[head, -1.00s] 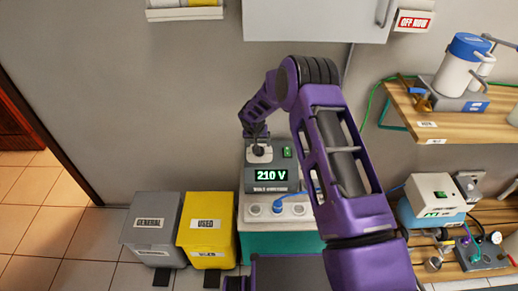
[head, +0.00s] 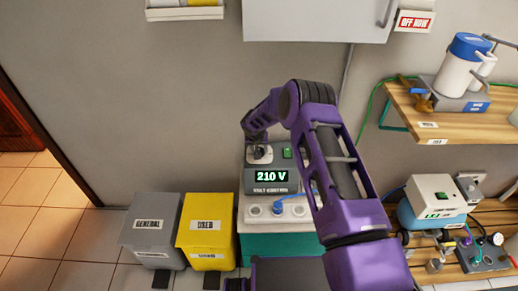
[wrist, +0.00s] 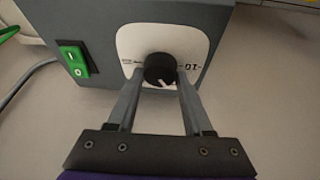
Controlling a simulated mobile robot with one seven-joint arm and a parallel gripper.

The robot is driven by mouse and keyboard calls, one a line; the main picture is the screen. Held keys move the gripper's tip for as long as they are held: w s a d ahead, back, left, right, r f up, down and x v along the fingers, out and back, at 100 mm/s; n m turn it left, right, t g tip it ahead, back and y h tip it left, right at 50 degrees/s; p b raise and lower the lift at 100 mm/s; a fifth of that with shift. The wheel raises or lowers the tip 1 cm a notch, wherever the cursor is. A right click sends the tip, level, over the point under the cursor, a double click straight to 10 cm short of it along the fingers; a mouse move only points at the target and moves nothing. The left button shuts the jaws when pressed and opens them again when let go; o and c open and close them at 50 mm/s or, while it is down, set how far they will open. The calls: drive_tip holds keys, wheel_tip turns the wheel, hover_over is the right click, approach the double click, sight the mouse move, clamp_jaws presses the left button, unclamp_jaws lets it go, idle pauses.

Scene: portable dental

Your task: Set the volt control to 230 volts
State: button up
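The volt control (head: 268,187) is a grey box whose green display (head: 270,177) reads 210 V. Its round black knob (wrist: 160,67) sits on a white dial plate (wrist: 192,47) in the wrist view. A white mark on the knob points down and slightly right in that view. My gripper (wrist: 161,80) has one finger on each side of the knob, with the fingertips close against it. In the head view my gripper (head: 259,150) is over the top of the box, and the wrist hides much of the knob.
A green switch (wrist: 73,60) is beside the dial plate. A blue plug (head: 279,209) sits in a socket strip below the display. Grey (head: 152,224) and yellow (head: 206,229) bins stand at left. Wooden shelves (head: 455,124) with equipment are at right.

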clamp_jaws()
drive_tip(key=shift+b, duration=0.35)
drive_tip(key=shift+a+f+m+h+b, duration=0.1)
drive_tip(key=shift+m+h+b, duration=0.2)
drive_tip(key=shift+m+b, duration=0.35)
drive_tip(key=shift+w+m, duration=0.1)
drive_tip(key=shift+m, duration=0.75)
drive_tip(key=m+g+h, duration=0.1)
drive_tip(key=m+h, duration=0.1)
drive_tip(key=m, duration=0.2)
drive_tip(key=shift+w+m+g+h, duration=0.15)
drive_tip(key=shift+m+g, duration=0.35)
drive_tip(key=shift+m, duration=0.7)
drive_tip(key=shift+s+m+g+h, duration=0.1)
drive_tip(key=shift+m+g+h, duration=0.3)
drive_tip(key=shift+m, duration=0.8)
